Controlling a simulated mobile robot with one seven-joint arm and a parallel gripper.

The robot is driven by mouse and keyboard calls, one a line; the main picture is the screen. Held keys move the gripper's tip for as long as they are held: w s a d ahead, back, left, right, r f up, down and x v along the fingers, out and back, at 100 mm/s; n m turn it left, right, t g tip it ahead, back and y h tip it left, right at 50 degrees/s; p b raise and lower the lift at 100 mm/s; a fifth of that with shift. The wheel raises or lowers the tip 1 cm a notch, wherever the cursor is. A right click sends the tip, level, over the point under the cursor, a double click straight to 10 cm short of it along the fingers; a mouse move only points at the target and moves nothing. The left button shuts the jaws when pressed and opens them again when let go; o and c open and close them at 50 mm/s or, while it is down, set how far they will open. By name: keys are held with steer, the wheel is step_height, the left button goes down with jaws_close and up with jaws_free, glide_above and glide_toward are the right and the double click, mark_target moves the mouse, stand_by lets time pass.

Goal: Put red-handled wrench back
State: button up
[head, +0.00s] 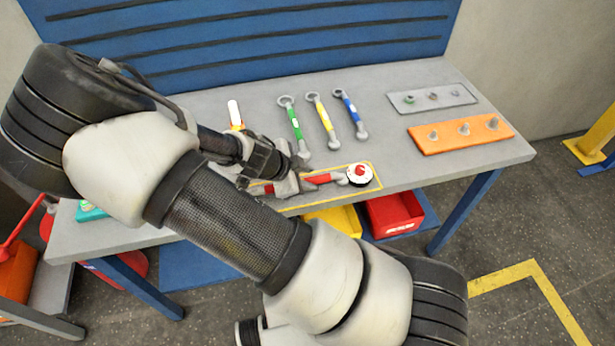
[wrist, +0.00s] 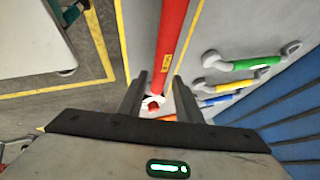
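The red-handled wrench (head: 318,179) lies along the front of the table, its grey head against a white disc with a red centre (head: 359,175). In the wrist view its red handle (wrist: 170,40) runs down between my two fingers. My gripper (head: 290,185) is over the handle, and it also shows in the wrist view (wrist: 160,82). Narrow gaps show between the handle and both fingers, so it looks open around the handle. My gripper hides the middle of the handle in the head view.
Green (head: 295,122), yellow (head: 325,122) and blue (head: 350,114) wrenches lie in a row behind. A grey plate (head: 460,97) and an orange plate (head: 490,133) lie at the right. Yellow (head: 340,219) and red (head: 394,214) bins sit below the front edge.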

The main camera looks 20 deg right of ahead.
steer(key=shift+o, duration=0.6)
steer(key=p+v, duration=0.1)
steer(key=v, duration=1.6)
steer(key=shift+r, duration=0.25)
steer(key=shift+s, duration=0.1)
steer(key=s+d+r+n+t+y, duration=0.1)
steer(key=s+d+r+n+y, duration=0.2)
steer(key=s+r+n, duration=0.3)
steer(key=s+d+r+n+y, duration=0.4)
steer(key=s+d+r+n, duration=0.2)
steer(key=r+n, duration=0.6)
step_height(320, 180, up, 2)
steer(key=shift+s+r+n+t, duration=0.1)
steer(key=shift+s+n+t, duration=0.2)
steer(key=shift+s+t, duration=0.1)
